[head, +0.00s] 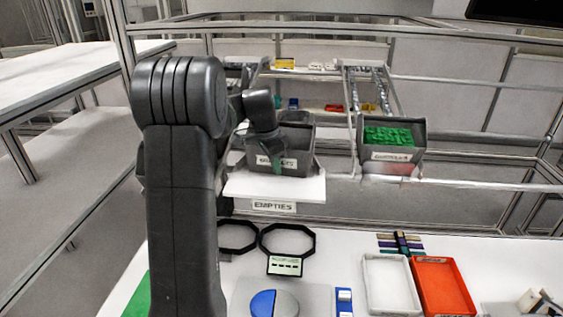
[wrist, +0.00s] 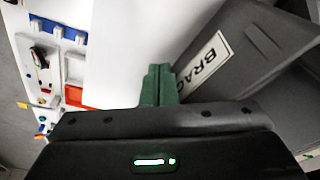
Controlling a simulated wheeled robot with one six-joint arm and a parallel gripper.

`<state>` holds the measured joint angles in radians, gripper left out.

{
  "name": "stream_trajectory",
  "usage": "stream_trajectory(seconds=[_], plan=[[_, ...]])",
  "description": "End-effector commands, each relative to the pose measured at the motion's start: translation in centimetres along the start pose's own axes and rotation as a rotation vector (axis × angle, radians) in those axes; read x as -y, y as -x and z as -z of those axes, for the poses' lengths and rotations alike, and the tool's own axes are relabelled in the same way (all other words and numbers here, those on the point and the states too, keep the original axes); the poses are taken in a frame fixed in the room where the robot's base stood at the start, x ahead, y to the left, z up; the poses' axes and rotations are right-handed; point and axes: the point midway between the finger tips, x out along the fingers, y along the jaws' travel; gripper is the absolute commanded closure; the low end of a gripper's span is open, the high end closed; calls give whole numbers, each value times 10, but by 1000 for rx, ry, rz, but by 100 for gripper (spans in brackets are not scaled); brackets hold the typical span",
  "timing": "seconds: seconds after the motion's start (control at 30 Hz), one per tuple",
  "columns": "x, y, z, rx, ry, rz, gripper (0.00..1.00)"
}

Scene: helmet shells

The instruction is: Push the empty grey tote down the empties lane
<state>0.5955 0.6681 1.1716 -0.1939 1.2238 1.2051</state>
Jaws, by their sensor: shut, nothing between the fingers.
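The grey tote (head: 301,135) sits at the front end of the left lane, behind a white shelf board (head: 300,187) with an EMPTIES label (head: 273,206). A white label is on its front wall. My arm covers its left part, and the inside that shows looks dark and bare. In the wrist view the tote (wrist: 275,65) is at the right, its label partly reading "BRAC". My gripper (head: 277,171) is in front of the tote's front wall. Its green fingers are shut and empty in the wrist view (wrist: 160,70), close beside the tote; I cannot tell if they touch it.
A second grey tote (head: 418,150) full of green parts stands in the right lane. Metal frame rails surround both lanes. On the white table below are black rings (head: 288,228), a white tray (head: 390,308) and a red tray (head: 442,290). A white bench (head: 60,68) stands at the left.

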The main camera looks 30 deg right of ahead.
Motion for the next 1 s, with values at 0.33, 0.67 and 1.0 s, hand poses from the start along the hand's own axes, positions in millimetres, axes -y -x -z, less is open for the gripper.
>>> stream_trajectory(seconds=[0.33, 0.67, 1.0], plan=[[18, -4, 10, 2, 0, -3, 100], [29, -4, 16, 2, 1, -3, 100], [19, 28, 17, 0, 1, 0, 100]])
